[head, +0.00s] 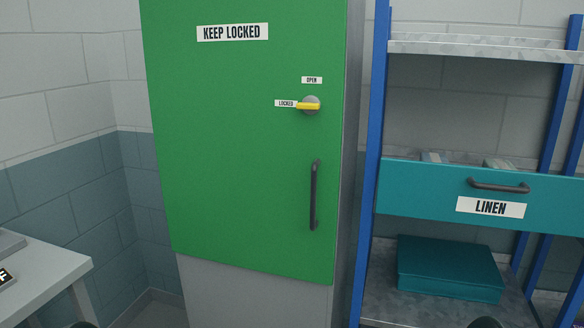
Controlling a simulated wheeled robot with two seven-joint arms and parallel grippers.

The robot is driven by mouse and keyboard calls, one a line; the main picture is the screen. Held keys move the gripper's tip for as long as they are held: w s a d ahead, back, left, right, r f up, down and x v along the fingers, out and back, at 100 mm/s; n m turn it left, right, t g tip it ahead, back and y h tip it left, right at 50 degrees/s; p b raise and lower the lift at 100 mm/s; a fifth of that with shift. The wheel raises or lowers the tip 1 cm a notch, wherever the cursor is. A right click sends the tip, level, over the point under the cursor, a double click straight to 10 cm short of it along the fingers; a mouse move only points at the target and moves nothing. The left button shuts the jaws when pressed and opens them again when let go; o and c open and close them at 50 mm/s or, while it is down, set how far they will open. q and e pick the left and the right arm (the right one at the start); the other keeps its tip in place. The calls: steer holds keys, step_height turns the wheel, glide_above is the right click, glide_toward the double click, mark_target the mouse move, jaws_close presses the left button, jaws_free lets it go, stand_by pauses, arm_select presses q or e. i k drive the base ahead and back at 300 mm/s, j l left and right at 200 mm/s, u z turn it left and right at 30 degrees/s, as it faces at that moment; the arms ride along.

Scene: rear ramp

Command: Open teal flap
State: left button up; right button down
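The teal flap (410,191) is a wide panel across the front of the blue-posted shelf at the right. It carries a white LINEN label (490,207) and a dark bar handle (499,186) near its upper edge. It looks upright and shut, and its right end runs out of the picture. Small pale objects show just above its top edge; most of what lies behind it is hidden. Neither of my grippers can be made out; only dark rounded tips show at the bottom edge.
A green KEEP LOCKED door (240,170) with a yellow latch (308,106) pointing at LOCKED and a dark handle (315,195) stands left of the shelf. A teal box (448,268) sits on the shelf below the flap. A pale table (40,270) is at lower left.

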mark_target(530, 202)
steer(key=l+z, duration=0.15)
steer(key=z, duration=0.2)
steer(key=l+z, duration=0.1)
steer(key=z, duration=0.3)
steer(key=i+l+z, duration=0.1)
steer(key=z, duration=0.25)
